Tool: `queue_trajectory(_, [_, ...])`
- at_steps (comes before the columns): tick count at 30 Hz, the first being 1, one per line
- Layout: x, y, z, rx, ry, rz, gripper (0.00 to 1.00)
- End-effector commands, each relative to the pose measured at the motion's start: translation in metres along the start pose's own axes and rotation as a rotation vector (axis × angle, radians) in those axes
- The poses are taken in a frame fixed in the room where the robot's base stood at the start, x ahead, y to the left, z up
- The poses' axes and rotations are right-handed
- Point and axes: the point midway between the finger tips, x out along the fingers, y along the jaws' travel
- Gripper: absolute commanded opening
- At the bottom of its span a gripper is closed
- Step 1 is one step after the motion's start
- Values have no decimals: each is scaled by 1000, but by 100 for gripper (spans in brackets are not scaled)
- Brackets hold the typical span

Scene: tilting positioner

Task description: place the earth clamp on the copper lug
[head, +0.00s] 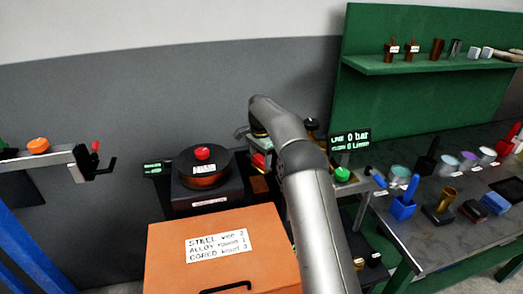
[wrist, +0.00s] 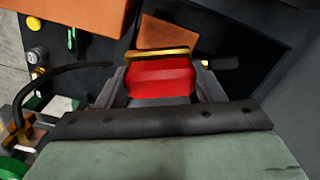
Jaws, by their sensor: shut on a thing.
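My gripper (wrist: 160,86) is shut on a red block-shaped thing with a brass-coloured bar along its far edge, which looks like the earth clamp (wrist: 160,78). A copper-coloured flat plate, likely the copper lug (wrist: 165,34), lies just beyond the clamp in the wrist view, on a dark surface. Whether clamp and plate touch cannot be told. In the head view, my arm hides most of the gripper; a bit of the red clamp (head: 258,160) shows left of the arm, above a small copper-coloured patch (head: 259,185).
An orange cabinet (head: 215,250) stands in front, its edge also near the plate in the wrist view (wrist: 75,22). A round dark unit with a red knob (head: 203,167) is left of my arm.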

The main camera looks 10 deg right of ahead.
Motion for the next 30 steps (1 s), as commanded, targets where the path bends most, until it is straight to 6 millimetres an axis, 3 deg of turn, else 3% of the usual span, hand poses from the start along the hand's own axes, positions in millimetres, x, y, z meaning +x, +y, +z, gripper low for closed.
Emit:
queue_trajectory(8, [7, -6, 0, 17, 0, -4, 15])
queue_trajectory(24, [60, -6, 0, 15, 0, -5, 15])
queue_trajectory(30, [68, -6, 0, 15, 1, -5, 15])
